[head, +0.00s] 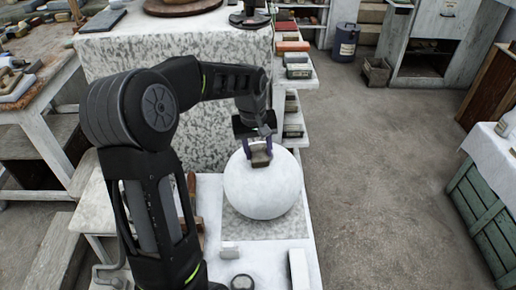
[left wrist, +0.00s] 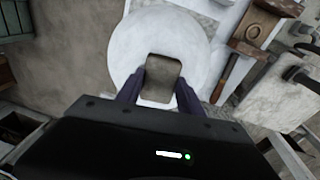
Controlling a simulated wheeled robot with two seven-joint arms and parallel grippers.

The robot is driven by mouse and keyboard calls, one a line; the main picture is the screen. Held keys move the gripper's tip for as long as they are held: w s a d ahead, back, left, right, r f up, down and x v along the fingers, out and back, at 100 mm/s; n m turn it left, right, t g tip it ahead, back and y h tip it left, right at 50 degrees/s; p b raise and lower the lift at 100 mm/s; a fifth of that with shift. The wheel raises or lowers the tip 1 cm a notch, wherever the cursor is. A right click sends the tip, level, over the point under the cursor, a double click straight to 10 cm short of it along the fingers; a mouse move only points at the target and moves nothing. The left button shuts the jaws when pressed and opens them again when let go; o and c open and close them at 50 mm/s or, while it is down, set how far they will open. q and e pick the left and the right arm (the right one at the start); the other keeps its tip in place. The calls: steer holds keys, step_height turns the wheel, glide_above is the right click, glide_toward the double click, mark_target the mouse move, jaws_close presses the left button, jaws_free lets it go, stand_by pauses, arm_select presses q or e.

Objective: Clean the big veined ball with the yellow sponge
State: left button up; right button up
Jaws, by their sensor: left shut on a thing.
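The big ball (head: 262,191) is white with faint grey marks and rests on a speckled slab (head: 287,228) on a white table. My left gripper (head: 259,153) is at the upper side of the ball, its fingers shut on a small block, the sponge (head: 260,160), which looks dull brown rather than yellow. In the left wrist view the sponge (left wrist: 160,78) sits between the two dark fingers in front of the ball (left wrist: 193,43). The sponge is against or very close to the ball; I cannot tell if it touches. My right gripper is out of view.
A large speckled stone block (head: 205,55) stands behind. Shelves (head: 296,100) stand behind the ball; open floor (head: 385,170) lies to the right.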

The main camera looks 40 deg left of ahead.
mark_target(257, 145)
arm_select(q)
steer(key=shift+s+d+f, duration=0.15)
steer(key=shift+s+d, duration=0.2)
steer(key=shift+s, duration=0.05)
stand_by(0.4)
steer(key=shift+w+a+r, duration=0.2)
steer(key=shift+w+a, duration=0.35)
steer(key=shift+a, duration=0.05)
steer(key=shift+w+a, duration=0.2)
steer(key=shift+w+p, duration=0.1)
steer(key=shift+p, duration=0.25)
steer(key=shift+w+a+p, duration=0.35)
steer(key=shift+w+a, duration=0.3)
steer(key=shift+a, duration=0.05)
